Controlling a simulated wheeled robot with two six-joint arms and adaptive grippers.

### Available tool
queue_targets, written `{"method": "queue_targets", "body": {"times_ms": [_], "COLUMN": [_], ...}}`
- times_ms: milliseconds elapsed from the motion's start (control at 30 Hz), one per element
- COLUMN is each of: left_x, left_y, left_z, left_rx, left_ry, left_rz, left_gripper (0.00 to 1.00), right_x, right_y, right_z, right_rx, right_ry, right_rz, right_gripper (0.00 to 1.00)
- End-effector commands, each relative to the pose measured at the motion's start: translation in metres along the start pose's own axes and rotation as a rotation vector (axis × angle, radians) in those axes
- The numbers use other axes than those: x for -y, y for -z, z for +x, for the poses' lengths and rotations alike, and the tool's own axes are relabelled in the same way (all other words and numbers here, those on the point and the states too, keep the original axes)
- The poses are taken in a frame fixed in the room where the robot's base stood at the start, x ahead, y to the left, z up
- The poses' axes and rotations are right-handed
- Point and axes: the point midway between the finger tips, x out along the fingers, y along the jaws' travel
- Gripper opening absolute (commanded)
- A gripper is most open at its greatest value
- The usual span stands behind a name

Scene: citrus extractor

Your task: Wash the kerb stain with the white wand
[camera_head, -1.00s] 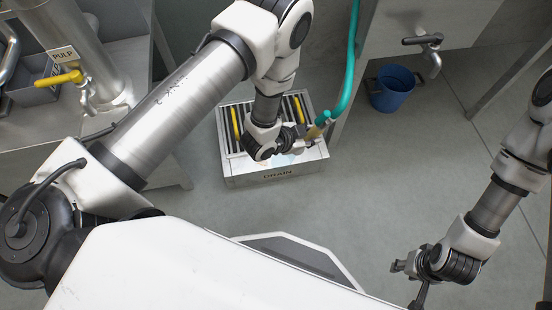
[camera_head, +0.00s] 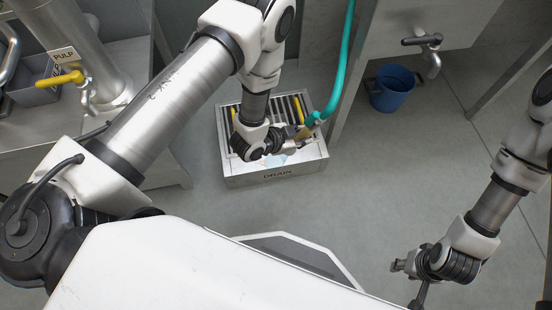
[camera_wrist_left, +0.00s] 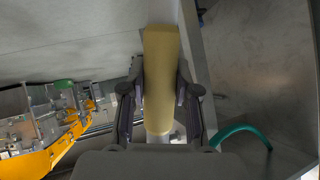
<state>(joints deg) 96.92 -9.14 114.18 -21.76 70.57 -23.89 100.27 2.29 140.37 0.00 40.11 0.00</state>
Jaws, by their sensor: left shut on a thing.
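My left gripper (camera_head: 293,142) is over the front part of the drain box (camera_head: 240,181). It is shut on the tan handle of the wand (camera_head: 306,132), and the handle also shows between the fingers in the left wrist view (camera_wrist_left: 161,80). A green hose (camera_head: 338,75) runs up from the wand. The wand's white tip is hard to make out. A pale bluish patch (camera_head: 274,160) shows on the kerb beneath the gripper, partly hidden by it; I cannot tell whether it is stain or water. My right gripper (camera_head: 398,265) is low at the right, away from the drain.
The drain has a dark slotted grate with yellow bars (camera_head: 298,108). A blue bucket (camera_head: 391,90) stands on the floor beneath a tap (camera_head: 430,52). A steel counter with a yellow-handled PULP tap (camera_head: 62,78) is at the left. The floor right of the drain is clear.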

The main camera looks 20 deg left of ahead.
Motion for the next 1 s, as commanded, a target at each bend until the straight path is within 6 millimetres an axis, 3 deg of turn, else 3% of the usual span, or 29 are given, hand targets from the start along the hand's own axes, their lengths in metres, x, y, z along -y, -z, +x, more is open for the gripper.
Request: {"method": "queue_targets", "body": {"times_ms": [600,1000], "left_x": [0.029,0.029], "left_y": [-0.002,-0.002], "left_z": [0.009,0.009], "left_rx": [-0.001,-0.001], "left_ry": [0.001,0.001], "left_rz": [-0.001,0.000], "left_gripper": [0.00,0.00], "right_x": [0.000,0.000], "right_y": [0.000,0.000], "right_z": [0.004,0.004], "right_rx": [0.000,0.000], "right_ry": [0.000,0.000], "right_rz": [0.000,0.000], "right_gripper": [0.40,0.40]}}
